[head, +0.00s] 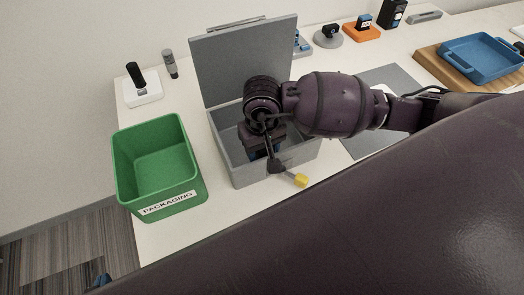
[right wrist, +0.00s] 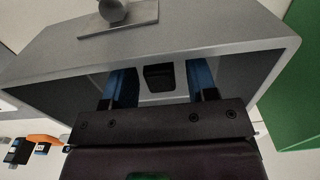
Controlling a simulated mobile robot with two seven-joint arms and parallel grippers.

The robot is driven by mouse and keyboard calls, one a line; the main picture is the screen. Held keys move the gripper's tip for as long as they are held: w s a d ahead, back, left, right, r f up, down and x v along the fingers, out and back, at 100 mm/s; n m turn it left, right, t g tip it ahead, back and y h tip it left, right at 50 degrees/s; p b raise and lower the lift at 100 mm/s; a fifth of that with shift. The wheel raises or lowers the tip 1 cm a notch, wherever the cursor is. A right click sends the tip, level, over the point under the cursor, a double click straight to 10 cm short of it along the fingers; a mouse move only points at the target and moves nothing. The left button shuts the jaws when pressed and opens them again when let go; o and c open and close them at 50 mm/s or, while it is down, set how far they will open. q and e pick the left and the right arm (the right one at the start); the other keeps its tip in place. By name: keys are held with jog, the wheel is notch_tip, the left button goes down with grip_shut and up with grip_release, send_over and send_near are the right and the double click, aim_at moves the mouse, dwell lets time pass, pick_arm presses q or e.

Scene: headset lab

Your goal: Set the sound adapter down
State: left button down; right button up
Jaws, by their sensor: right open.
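The grey box (head: 238,172) stands on the table with its lid (head: 240,60) raised. My right gripper (head: 262,150) reaches down into it, its tips mostly hidden by the wrist and box wall. In the right wrist view the two blue fingers (right wrist: 160,88) are apart. A small black block, possibly the sound adapter (right wrist: 160,77), shows between them, apparently touching neither finger; the box (right wrist: 215,45) surrounds it. A small blue piece at the bottom left edge may be my left gripper (head: 100,283); its jaws cannot be made out.
The green packaging bin (head: 165,172) stands left of the box. A dark piece with a yellow end (head: 300,180) projects at the box front. A white stand (head: 143,93) stands behind the bin. A grey mat (head: 385,77), blue tray (head: 480,58) and orange stand (head: 360,32) lie right.

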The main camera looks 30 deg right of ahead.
notch_tip(320, 180, up, 9)
jog(key=shift+f, duration=0.1)
jog(key=shift+r, duration=0.6)
jog(key=shift+s+f, duration=0.1)
